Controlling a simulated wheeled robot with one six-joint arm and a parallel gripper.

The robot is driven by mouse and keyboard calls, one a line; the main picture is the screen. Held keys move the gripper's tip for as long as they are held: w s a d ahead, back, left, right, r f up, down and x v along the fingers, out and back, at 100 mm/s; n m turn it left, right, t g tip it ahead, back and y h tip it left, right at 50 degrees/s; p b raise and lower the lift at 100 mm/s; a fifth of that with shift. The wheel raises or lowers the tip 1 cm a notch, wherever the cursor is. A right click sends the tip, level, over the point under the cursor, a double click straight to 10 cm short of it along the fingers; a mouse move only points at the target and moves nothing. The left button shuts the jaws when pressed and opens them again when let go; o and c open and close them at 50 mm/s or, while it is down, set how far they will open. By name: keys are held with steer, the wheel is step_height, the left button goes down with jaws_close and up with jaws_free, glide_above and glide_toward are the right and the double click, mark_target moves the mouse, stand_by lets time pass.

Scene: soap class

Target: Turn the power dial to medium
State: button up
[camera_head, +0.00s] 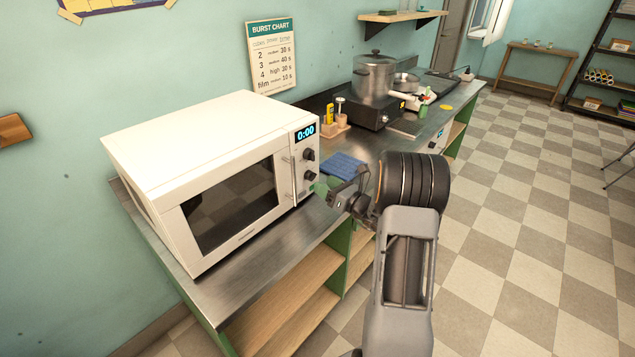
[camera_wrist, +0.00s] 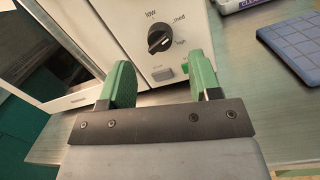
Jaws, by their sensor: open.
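The power dial (camera_wrist: 158,42) is a round black knob on the microwave's white front panel, marked low, med and high. Its pale line slants up to the right, but I cannot tell surely which mark it points at. In the head view the lower of two dark knobs (camera_head: 310,175) appears to be this dial. The white microwave (camera_head: 205,150) stands on a steel counter, door shut, display reading 0:00. My gripper (camera_wrist: 160,80) is open and empty; its green fingers are spread just short of the dial. In the head view my gripper (camera_head: 322,187) is beside the panel.
A burst chart (camera_head: 272,58) hangs on the wall.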

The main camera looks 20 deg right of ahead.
steer(key=r+v, duration=0.1)
steer(key=v, duration=0.8)
steer(key=shift+s+f+b, duration=0.2)
steer(key=shift+f+b, duration=0.2)
steer(key=shift+f, duration=0.1)
steer(key=shift+d, duration=0.15)
